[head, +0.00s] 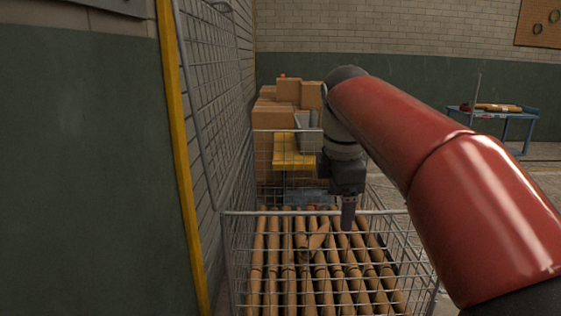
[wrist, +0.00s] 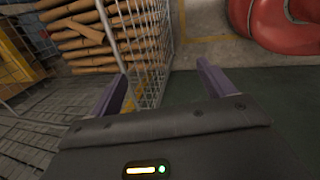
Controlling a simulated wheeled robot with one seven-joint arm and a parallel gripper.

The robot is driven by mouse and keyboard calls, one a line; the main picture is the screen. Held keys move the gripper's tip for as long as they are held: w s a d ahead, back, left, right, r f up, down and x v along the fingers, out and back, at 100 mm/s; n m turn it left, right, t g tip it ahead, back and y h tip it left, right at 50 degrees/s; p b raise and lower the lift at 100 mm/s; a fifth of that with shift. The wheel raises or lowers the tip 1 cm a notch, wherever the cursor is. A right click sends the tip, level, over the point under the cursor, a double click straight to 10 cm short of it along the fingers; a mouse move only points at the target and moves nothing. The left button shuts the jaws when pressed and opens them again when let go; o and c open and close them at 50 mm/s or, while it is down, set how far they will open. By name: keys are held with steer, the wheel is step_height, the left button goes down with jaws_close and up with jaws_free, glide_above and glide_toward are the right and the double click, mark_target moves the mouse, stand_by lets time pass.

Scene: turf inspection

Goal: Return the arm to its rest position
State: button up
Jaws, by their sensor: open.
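My red arm (head: 410,130) reaches in from the right in the head view. My gripper (head: 348,215) hangs from it, pointing down above or just at the near part of the wire cage (head: 310,212). In the wrist view my gripper's two purple fingers (wrist: 160,85) stand wide apart with nothing between them. The cage's wire side (wrist: 145,50) shows beyond the fingers. I cannot tell how close the fingertips are to the wire.
Several brown rolls (head: 290,260) lie in the wire cage. Cardboard boxes (head: 285,95) are stacked behind it. A mesh panel (head: 215,80) and yellow post (head: 175,150) stand at left. A blue table (head: 495,115) is far right. Floor right of the cage looks clear.

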steer(key=s+d+f+m+t, duration=0.1)
steer(key=s+d+f+m, duration=0.1)
steer(key=s+f+m, duration=0.6)
steer(key=s+d+f+m+t, duration=0.2)
steer(key=s+f+m, duration=0.7)
steer(key=s, duration=0.4)
steer(key=shift+m+y, duration=0.3)
steer(key=shift+m, duration=0.5)
